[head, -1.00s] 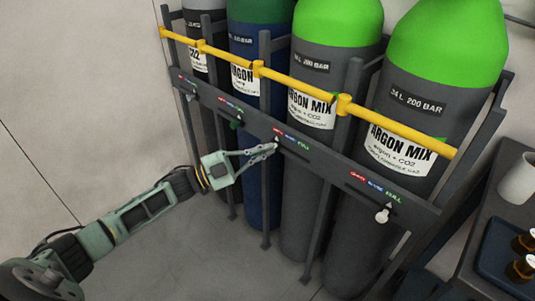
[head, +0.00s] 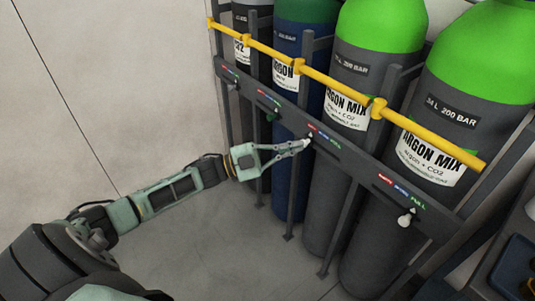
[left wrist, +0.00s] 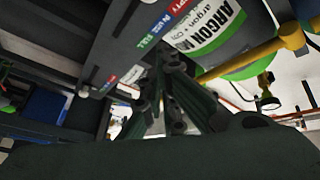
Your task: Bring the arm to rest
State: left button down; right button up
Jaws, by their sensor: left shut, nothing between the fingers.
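My left gripper (head: 306,144) reaches in from the left in the head view. Its fingers are closed together and hold nothing. The fingertips are at the dark rail (head: 345,155) of the cylinder rack, just below the third coloured status label (head: 318,133); I cannot tell whether they touch it. In the left wrist view the dark closed fingers (left wrist: 170,75) point up toward the rail, with an empty/in use/full label (left wrist: 160,28) beside them. They hide part of the rail. My right gripper is not in view.
Several gas cylinders stand behind the rack, including a green-topped argon mix cylinder (head: 375,75) and a larger one (head: 470,90) at right. A yellow bar (head: 340,87) runs across them. A pale slider knob (head: 405,219) hangs at the right label. Floor left of the rack is clear.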

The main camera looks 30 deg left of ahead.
pick_arm(q)
jog(key=shift+v, duration=3.6)
notch_tip(320, 180, down, 19)
jog(key=n+t+y, duration=0.2)
jog(key=n+y, duration=0.8)
jog(key=y, duration=0.1)
jog(key=s+d+f+n+g+y, duration=0.25)
jog(key=s+f+g, duration=0.2)
jog(key=f, duration=0.65)
jog(key=s+d+f+n+g+y, duration=0.1)
jog(key=s+d+f+g, duration=0.2)
jog(key=s+f, duration=0.35)
jog(key=s+d+f+n+g, duration=0.2)
jog(key=s+d+f+g, duration=0.1)
jog(key=s, duration=0.7)
jog(key=s+d+f+n+g+y, duration=0.1)
jog(key=s+d+f+g, duration=0.25)
jog(key=s, duration=0.45)
jog(key=s+a+p, duration=0.4)
jog(key=s+p, duration=1.1)
jog(key=shift+s+f+g+p, duration=0.4)
jog(key=shift+f, duration=0.05)
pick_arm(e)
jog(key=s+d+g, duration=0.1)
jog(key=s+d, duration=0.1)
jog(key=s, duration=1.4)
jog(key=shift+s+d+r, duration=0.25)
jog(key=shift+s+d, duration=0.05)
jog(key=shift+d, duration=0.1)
